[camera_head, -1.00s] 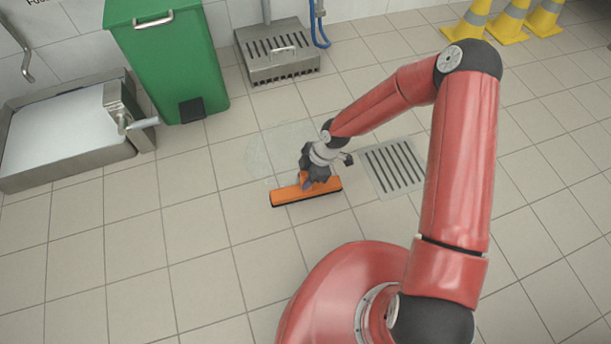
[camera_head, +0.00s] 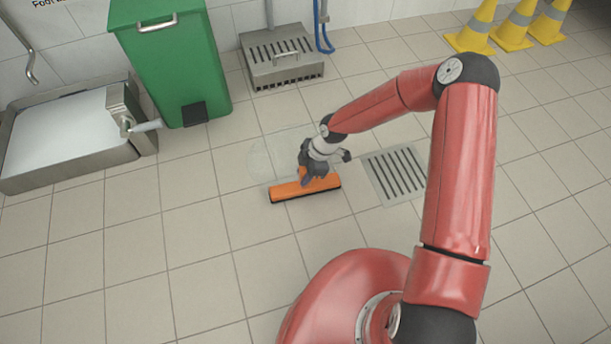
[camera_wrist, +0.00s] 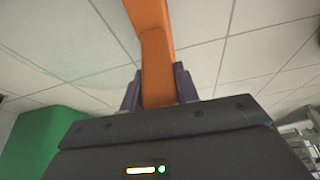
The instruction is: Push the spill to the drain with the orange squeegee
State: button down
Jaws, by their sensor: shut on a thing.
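The orange squeegee (camera_head: 285,192) is at the tiled floor in the head view, its long head lying roughly left to right with a dark lower edge. My gripper (camera_head: 306,178) is above it, shut on its orange upper part. In the wrist view the squeegee (camera_wrist: 155,50) runs up between my two fingers (camera_wrist: 158,90). The spill (camera_head: 264,158) is a faint wet patch just beyond the squeegee, partly hidden by my wrist. The drain (camera_head: 398,172) is a metal floor grate to the right of the squeegee, apart from it. I cannot tell if the squeegee touches the floor.
A green bin (camera_head: 170,65) and a steel basin (camera_head: 65,135) stand at the back left. A slotted metal unit (camera_head: 281,62) stands by the back wall. Several yellow cones (camera_head: 472,30) stand at the back right. The floor at the front left is clear.

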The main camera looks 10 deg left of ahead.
jog(key=w+a, duration=0.6)
jog(key=w, duration=0.4)
jog(key=w+a, duration=0.6)
jog(key=w, duration=0.4)
dwell(2.2)
jog(key=shift+w, duration=0.15)
